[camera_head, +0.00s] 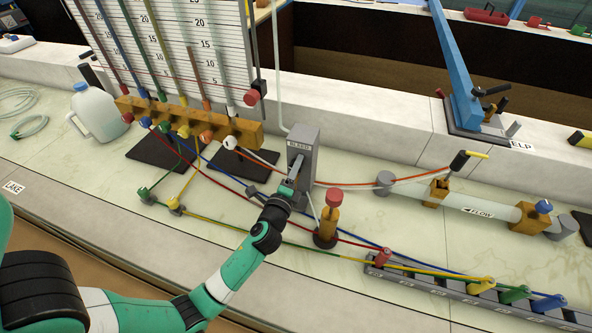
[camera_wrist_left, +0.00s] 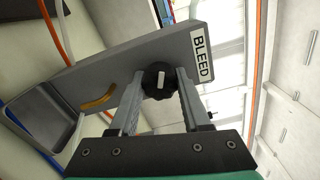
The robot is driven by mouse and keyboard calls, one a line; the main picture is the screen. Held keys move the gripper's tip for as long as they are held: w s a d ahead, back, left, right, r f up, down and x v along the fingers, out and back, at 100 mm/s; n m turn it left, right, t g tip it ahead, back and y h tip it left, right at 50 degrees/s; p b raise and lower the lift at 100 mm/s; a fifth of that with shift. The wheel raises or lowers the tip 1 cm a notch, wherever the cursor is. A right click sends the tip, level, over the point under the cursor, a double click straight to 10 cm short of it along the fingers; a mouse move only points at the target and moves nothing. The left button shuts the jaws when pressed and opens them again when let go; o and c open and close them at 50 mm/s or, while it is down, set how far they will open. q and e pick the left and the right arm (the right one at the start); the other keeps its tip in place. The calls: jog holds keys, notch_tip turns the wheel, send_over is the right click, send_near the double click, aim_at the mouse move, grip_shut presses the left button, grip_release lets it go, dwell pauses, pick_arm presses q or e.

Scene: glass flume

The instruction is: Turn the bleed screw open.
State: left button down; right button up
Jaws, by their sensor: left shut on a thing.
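The bleed screw (camera_wrist_left: 158,80) is a black knurled knob with a white mark, on a grey block (camera_wrist_left: 110,62) labelled BLEED. My left gripper (camera_wrist_left: 160,88) is shut on the knob, one finger on each side of it. In the head view the grey bleed block (camera_head: 303,142) stands upright near the middle of the bench. There my left gripper (camera_head: 290,180) reaches its front face from below, and hides the knob. A curved orange-yellow mark (camera_wrist_left: 98,98) shows on the block's face in the wrist view. My right gripper is in neither view.
A brass manifold (camera_head: 190,122) with coloured valves stands left of the block. A brass post with a red knob (camera_head: 328,218) stands close at its right. Coloured tubes cross the bench around my arm to a grey rail (camera_head: 460,290). A clear flow tube (camera_head: 480,207) lies farther right.

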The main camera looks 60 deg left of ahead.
pick_arm(q)
jog(key=n+b, duration=0.2)
jog(key=n, duration=0.4)
jog(key=shift+b, duration=0.4)
jog(key=n+b, duration=0.2)
jog(key=n, duration=0.2)
jog(key=shift+r+n, duration=0.1)
jog(key=shift+n, duration=0.3)
jog(key=shift+c, duration=1.9)
grip_release()
jog(key=shift+d, duration=0.1)
jog(key=v, duration=1.1)
jog(key=shift+s+p, duration=0.25)
jog(key=shift+p, duration=0.1)
